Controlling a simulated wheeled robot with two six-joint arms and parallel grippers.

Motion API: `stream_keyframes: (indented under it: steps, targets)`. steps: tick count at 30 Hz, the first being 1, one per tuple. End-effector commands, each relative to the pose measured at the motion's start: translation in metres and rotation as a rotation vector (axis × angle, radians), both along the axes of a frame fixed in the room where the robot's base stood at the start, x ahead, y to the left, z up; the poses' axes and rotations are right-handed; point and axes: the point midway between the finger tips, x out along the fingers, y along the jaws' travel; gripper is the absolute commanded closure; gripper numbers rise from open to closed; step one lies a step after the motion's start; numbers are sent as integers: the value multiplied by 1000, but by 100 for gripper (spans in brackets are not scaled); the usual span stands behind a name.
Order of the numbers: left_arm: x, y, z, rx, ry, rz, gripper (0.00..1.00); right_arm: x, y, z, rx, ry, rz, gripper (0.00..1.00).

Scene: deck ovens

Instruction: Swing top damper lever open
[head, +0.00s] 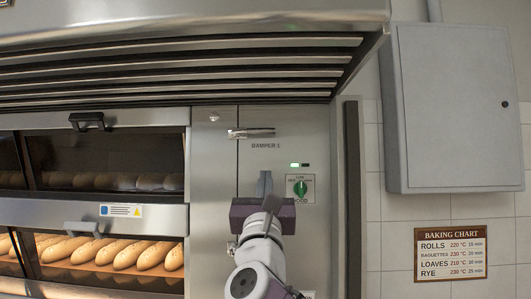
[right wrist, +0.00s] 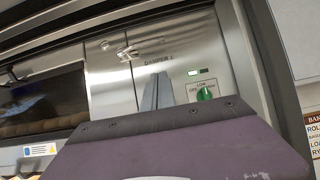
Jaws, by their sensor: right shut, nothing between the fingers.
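The top damper lever (head: 251,132) is a metal bar lying roughly level on the steel panel, above the label "DAMPER 1". It also shows in the right wrist view (right wrist: 128,53), up and left of my fingers. My right gripper (head: 264,177) is shut and empty, its fingers pointing up, below the lever and apart from it in the picture. The two fingers stand together in the right wrist view (right wrist: 156,92). My left gripper is in neither view.
A green knob (head: 299,187) with a lit indicator (head: 300,165) above it sits right of my fingers. The slatted hood (head: 190,70) overhangs the panel. Oven doors with loaves (head: 125,255) are at left. A dark vertical post (head: 352,200) stands at right.

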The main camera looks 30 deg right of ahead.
Motion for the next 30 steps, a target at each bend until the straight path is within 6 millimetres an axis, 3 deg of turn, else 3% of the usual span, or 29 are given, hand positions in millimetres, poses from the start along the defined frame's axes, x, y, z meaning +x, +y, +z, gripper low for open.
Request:
stream_keyframes:
  steps: [14,16,21,30]
  targets:
    - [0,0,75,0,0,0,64,69,-43,61,0,4,-2,100]
    - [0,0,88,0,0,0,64,70,-44,76,-1,1,-1,100]
    - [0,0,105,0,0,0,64,74,-45,91,-1,3,0,100]
    - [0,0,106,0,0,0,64,75,-46,92,-1,2,0,100]
